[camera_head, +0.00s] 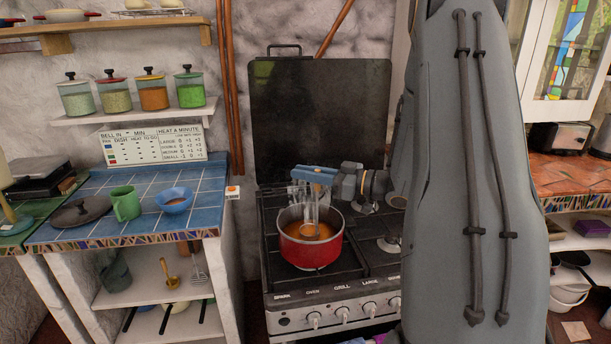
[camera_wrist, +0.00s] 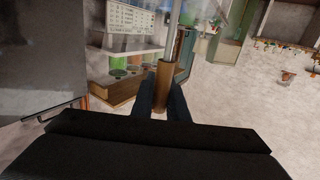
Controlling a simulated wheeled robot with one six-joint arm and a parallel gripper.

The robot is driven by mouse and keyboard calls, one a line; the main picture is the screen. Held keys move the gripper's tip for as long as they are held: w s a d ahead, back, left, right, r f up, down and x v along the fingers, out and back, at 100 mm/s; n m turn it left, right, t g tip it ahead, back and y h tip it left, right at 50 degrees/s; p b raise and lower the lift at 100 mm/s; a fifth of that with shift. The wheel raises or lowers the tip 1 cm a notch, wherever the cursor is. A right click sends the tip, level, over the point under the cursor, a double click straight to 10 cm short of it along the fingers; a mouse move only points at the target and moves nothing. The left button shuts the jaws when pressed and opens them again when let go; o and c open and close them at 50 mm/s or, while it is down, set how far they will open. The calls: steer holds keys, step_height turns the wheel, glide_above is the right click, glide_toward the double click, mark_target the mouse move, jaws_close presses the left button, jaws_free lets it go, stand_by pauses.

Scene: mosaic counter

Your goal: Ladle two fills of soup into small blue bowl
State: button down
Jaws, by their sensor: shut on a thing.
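A red pot (camera_head: 311,252) with orange-brown soup (camera_head: 290,229) stands on the stove. My gripper (camera_head: 314,176) is above the pot, and its fingers show in the wrist view (camera_wrist: 165,100), shut on the wooden handle of a ladle (camera_wrist: 165,78). In the head view the ladle's lower part (camera_head: 310,212) reaches down inside the pot; I cannot tell exactly how deep its cup sits in the soup. The small blue bowl (camera_head: 174,203) stands upright on the blue tiled counter (camera_head: 90,222), left of the stove. Its inside looks brownish; its fill is hard to judge.
A green mug (camera_head: 125,204) and a dark pot lid (camera_head: 79,212) are left of the bowl. The stove's raised dark cover (camera_head: 318,110) stands behind the pot. A shelf with lidded jars (camera_head: 140,111) hangs above the counter. My grey arm blocks the right side.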

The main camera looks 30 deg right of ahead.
step_height(320, 180, up, 9)
steer(key=p, duration=0.7)
steer(key=shift+r, duration=0.2)
stand_by(0.4)
steer(key=w+a+f+n+g+y+b, duration=0.2)
steer(key=w+a+b, duration=0.35)
steer(key=w, duration=0.65)
steer(key=w+a+f+n+g+y+b, duration=0.15)
steer(key=w+a+b, duration=0.4)
steer(key=w, duration=0.75)
steer(key=w+a+r+n+g+y+b, duration=0.1)
steer(key=w+a+b, duration=0.3)
steer(key=a, duration=0.7)
steer(key=w+a+r+n+g+b, duration=0.1)
steer(key=w+a+b, duration=0.4)
steer(key=a, duration=0.5)
steer(key=shift+w+a+r+g+y, duration=0.4)
steer(key=shift+w+r+g, duration=0.15)
steer(key=shift+w+g, duration=0.5)
steer(key=shift+s+n, duration=0.2)
steer(key=shift+n, duration=0.05)
